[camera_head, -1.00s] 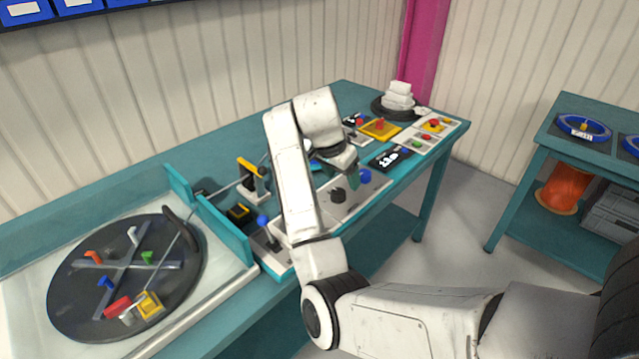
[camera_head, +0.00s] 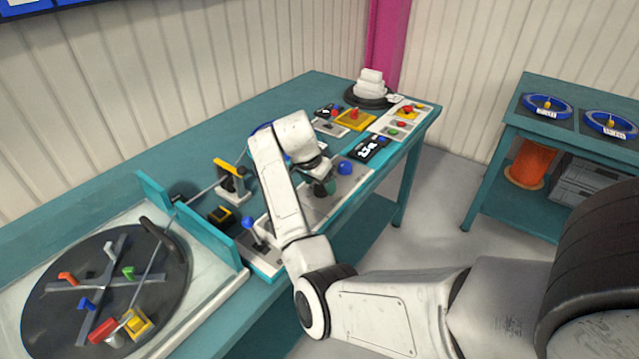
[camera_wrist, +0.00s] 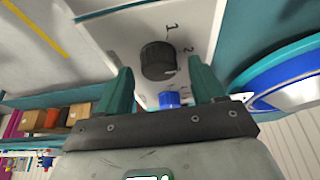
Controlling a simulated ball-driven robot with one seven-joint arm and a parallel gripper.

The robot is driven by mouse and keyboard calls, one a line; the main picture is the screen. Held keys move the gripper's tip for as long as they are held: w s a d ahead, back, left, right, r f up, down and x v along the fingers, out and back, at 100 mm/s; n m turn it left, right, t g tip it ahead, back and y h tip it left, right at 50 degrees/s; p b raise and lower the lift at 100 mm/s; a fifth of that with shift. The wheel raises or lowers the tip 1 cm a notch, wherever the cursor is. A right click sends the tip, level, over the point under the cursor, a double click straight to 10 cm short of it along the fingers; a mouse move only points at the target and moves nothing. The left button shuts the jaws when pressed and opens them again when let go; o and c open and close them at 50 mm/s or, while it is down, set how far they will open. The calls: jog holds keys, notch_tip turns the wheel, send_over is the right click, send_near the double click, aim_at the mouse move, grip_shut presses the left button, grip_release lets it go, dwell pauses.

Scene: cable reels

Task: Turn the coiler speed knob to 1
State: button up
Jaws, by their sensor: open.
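The coiler speed knob, a black round knob (camera_wrist: 158,60), stands on a light panel (camera_wrist: 200,25) in the wrist view. Marks that look like 1 and 2 are printed beside it. My gripper (camera_wrist: 163,80) is open, with one green finger on each side of the knob in that view and a gap to each. I cannot tell how far the fingertips are from the knob in depth. In the head view my gripper (camera_head: 326,186) is over the control panel (camera_head: 345,188), and it hides the knob.
A blue knob (camera_head: 344,167) is close to the right of my gripper. A blue-tipped lever (camera_head: 249,224) stands to the left. The coiler disc (camera_head: 105,290) is at the left.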

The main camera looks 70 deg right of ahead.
jog(key=shift+d+f, duration=0.15)
jog(key=shift+f, duration=0.25)
jog(key=c, duration=1.1)
jog(key=shift+o, duration=0.2)
jog(key=shift+r, duration=0.1)
